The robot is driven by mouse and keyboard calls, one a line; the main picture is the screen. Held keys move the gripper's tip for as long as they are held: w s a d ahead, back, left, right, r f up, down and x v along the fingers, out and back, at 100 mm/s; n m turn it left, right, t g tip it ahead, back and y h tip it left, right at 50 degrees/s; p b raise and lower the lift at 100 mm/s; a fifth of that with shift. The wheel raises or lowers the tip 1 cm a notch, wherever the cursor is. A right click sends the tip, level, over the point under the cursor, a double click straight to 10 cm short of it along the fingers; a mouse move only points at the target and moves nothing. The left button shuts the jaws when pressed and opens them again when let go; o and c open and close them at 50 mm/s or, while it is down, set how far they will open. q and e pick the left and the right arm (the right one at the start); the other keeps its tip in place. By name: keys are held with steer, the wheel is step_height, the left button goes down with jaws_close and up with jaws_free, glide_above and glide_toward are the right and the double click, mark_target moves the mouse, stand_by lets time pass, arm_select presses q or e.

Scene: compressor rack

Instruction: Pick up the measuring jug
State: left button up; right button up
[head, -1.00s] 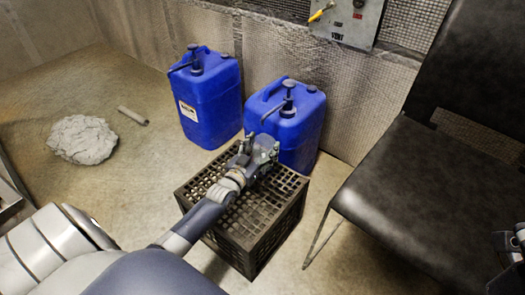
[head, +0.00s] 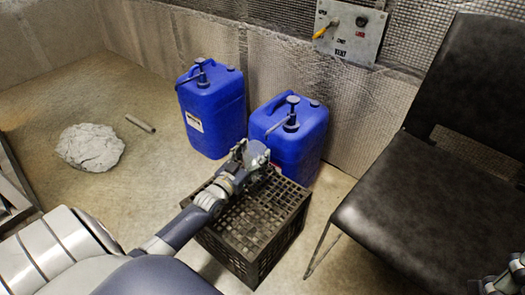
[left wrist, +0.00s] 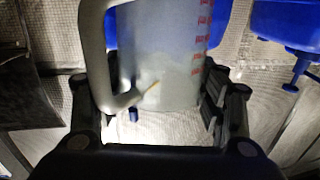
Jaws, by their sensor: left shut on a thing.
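The measuring jug (left wrist: 160,55) is a clear, greyish jug with red graduation marks and a pale handle (left wrist: 92,50) on its left side in the left wrist view. It sits between the two dark fingers of my left gripper (head: 255,158), which is shut on it. In the head view the gripper is over the back of the black crate, in front of the right blue canister, and the jug is mostly hidden by the gripper. A part of my right gripper (head: 508,275) shows at the lower right edge; its jaws cannot be made out.
The black slatted crate (head: 245,250) stands on the floor. Two blue canisters (head: 212,110) with pumps stand behind it, the right one (head: 297,150) closest. A black chair (head: 400,200) is at right. A grey lump (head: 90,147) and short tube (head: 140,123) lie on open floor at left.

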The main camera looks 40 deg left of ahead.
arm_select(q)
steer(key=s+a+r+p, duration=0.1)
steer(key=s+a+p, duration=0.1)
steer(key=s+a, duration=0.6)
steer(key=shift+a+p, duration=0.15)
steer(key=shift+p, duration=0.2)
steer(key=shift+s, duration=0.1)
stand_by(1.2)
